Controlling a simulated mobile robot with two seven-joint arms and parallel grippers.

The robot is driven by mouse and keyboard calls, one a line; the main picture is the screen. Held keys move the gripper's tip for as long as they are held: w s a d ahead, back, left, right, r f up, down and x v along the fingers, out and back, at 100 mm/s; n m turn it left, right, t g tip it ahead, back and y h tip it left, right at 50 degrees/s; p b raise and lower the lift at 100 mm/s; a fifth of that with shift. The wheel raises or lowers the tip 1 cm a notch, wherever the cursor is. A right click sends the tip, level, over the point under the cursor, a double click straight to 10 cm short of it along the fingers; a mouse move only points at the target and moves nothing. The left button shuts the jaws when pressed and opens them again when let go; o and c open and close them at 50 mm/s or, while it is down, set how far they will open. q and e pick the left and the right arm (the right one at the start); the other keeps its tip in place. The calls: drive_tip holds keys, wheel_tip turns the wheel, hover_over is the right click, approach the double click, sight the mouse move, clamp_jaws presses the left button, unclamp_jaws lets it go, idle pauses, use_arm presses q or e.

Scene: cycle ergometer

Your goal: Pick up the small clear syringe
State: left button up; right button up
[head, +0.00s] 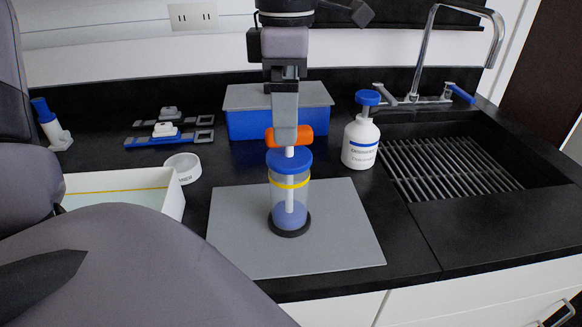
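A clear cylinder (289,194) stands upright on a grey mat (345,225). It has a blue cap, a yellow band, a dark base ring, a white central rod and an orange crosspiece (305,134) on top. It looks like the syringe. A gripper (286,138), which I take to be my left, points straight down at the crosspiece. Its near finger covers the middle of the orange part, and the far finger is hidden, so I cannot tell whether it grips. My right gripper is not in view.
Behind stands a blue box (258,124) with a grey lid. A white bottle (361,141) with a blue cap stands right, before a sink with a grate (450,168). My arm hides the front left.

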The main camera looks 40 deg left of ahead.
use_arm(q)
drive_tip(key=shift+w+a, duration=0.2)
drive_tip(key=shift+w+f, duration=0.1)
drive_tip(key=shift+f, duration=0.05)
hover_over(289, 192)
drive_tip(key=w+a, duration=0.2)
drive_tip(key=f, duration=0.6)
drive_tip(key=shift+w+a+f+p, duration=0.1)
drive_tip(key=shift+w+f+p, duration=0.1)
drive_tip(key=shift+f+p, duration=0.2)
drive_tip(key=c, duration=1.8)
clamp_jaws()
drive_tip(key=shift+r, duration=0.2)
